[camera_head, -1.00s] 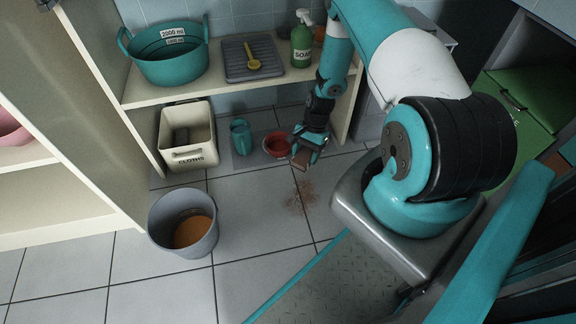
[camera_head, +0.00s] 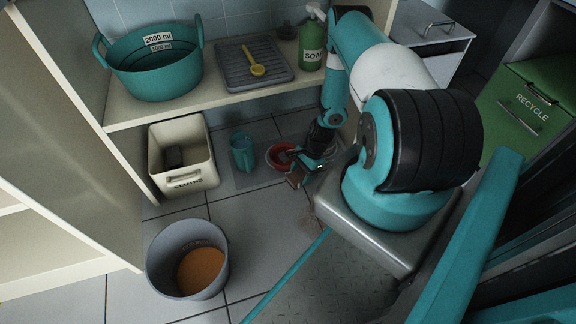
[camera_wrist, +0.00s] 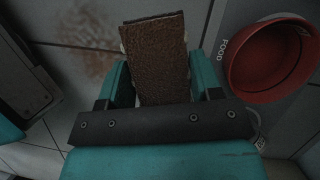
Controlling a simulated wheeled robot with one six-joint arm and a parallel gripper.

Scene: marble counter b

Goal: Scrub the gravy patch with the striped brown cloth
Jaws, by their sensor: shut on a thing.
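My gripper (camera_head: 305,172) is shut on a brown cloth (camera_wrist: 155,50), a flat block shape with a rough brown face and paler edges. Stripes cannot be made out. The cloth also shows as a small brown piece in the head view (camera_head: 293,181). The gravy patch (camera_wrist: 95,48) is a faint brown smear on the grey floor tiles, left of the cloth in the wrist view and apart from it in that picture. In the head view the patch (camera_head: 311,222) lies at the edge of my base, which seems to hide part of it.
A red food bowl (camera_wrist: 270,58) is close to my gripper's right in the wrist view. A teal cup (camera_head: 242,153) and a cream cloths bin (camera_head: 183,183) holding a dark item stand farther left. A grey bucket (camera_head: 160,268) with brown contents stands on the floor; tiles between are clear.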

